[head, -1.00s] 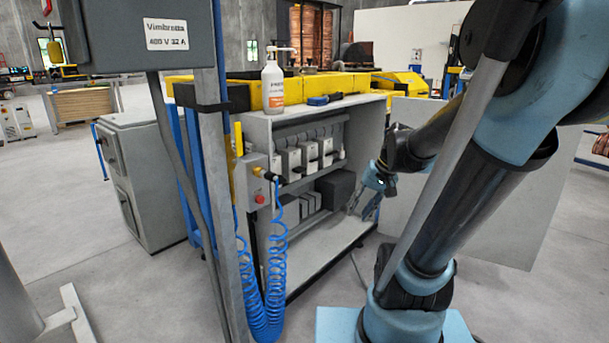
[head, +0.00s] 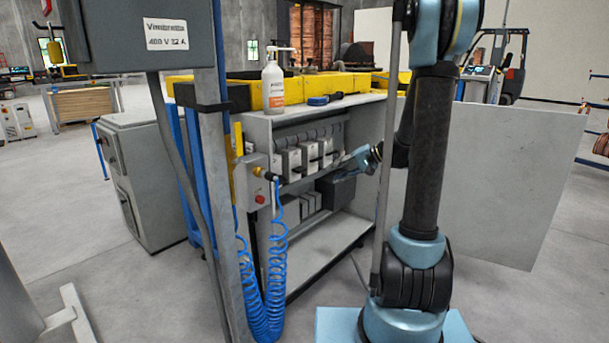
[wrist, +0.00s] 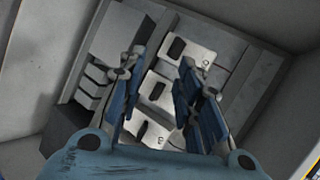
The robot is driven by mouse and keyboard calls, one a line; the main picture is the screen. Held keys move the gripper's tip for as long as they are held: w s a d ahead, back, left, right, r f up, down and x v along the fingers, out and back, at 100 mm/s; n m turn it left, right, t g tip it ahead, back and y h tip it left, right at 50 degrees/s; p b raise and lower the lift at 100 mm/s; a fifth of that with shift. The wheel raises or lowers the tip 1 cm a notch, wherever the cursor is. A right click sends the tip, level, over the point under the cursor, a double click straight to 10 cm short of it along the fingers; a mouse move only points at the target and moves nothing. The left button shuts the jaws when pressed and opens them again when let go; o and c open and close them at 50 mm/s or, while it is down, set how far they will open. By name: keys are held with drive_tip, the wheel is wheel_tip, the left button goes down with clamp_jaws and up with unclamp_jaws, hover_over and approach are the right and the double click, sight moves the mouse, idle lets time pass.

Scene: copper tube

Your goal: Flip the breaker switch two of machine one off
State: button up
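A row of grey breaker boxes (head: 308,155) is mounted inside an open grey cabinet (head: 362,110). My gripper (head: 347,163) reaches in from the cabinet's right side, near the right end of that row. In the wrist view, my gripper (wrist: 162,66) is open and empty, its blue fingers spread in front of the breakers. An upper breaker plate (wrist: 196,54), a middle breaker plate (wrist: 157,90) and a lower breaker plate (wrist: 152,133) show dark switch openings. The middle one appears between the fingers. Their numbers and switch positions are too small to read; contact is not visible.
Dark boxes (head: 335,188) stand below the breakers. A white bottle (head: 273,82) and a blue tool (head: 318,100) sit on the cabinet top. A grey control box (head: 254,182) with blue coiled hoses (head: 268,290) stands at the left. A grey panel (head: 490,180) flanks the right.

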drive_tip(key=w+f+y, duration=0.3)
drive_tip(key=w, duration=0.5)
drive_tip(key=m+t+y, duration=0.1)
drive_tip(key=t+y, duration=0.1)
drive_tip(key=y, duration=0.1)
approach(299, 170)
drive_tip(key=w+x, duration=0.1)
drive_tip(key=x, duration=0.7)
drive_tip(key=shift+w+d+f, duration=0.3)
drive_tip(key=shift+w+f, duration=0.05)
drive_tip(key=shift+f, duration=0.05)
drive_tip(key=shift+c, duration=0.6)
